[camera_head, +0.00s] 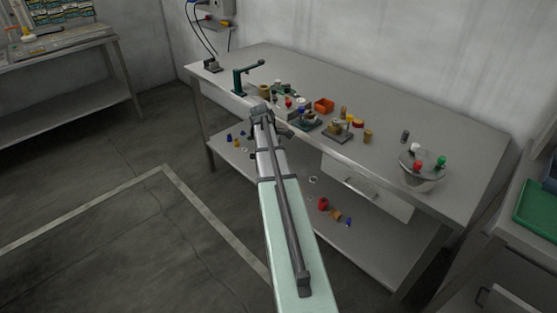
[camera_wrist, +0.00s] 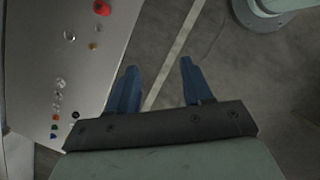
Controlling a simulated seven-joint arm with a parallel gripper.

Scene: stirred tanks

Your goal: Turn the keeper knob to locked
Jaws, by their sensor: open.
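I cannot single out the keeper knob in either view. In the head view, a round steel vessel (camera_head: 421,180) with red, green and white knobs on top stands at the right of the bench. Two small dark-based fixtures (camera_head: 338,132) stand mid-bench among small parts; their details are too small to read. My gripper (camera_wrist: 158,66) is open and empty in the wrist view, with its two blue fingers apart over the floor beside a grey surface. In the head view my arm reaches to the bench's front edge, and its end hides part of that edge.
The steel bench (camera_head: 462,145) has a drawer (camera_head: 365,190) under its front. Small pieces lie on the lower shelf (camera_head: 375,245). A green tray (camera_head: 540,208) sits at right.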

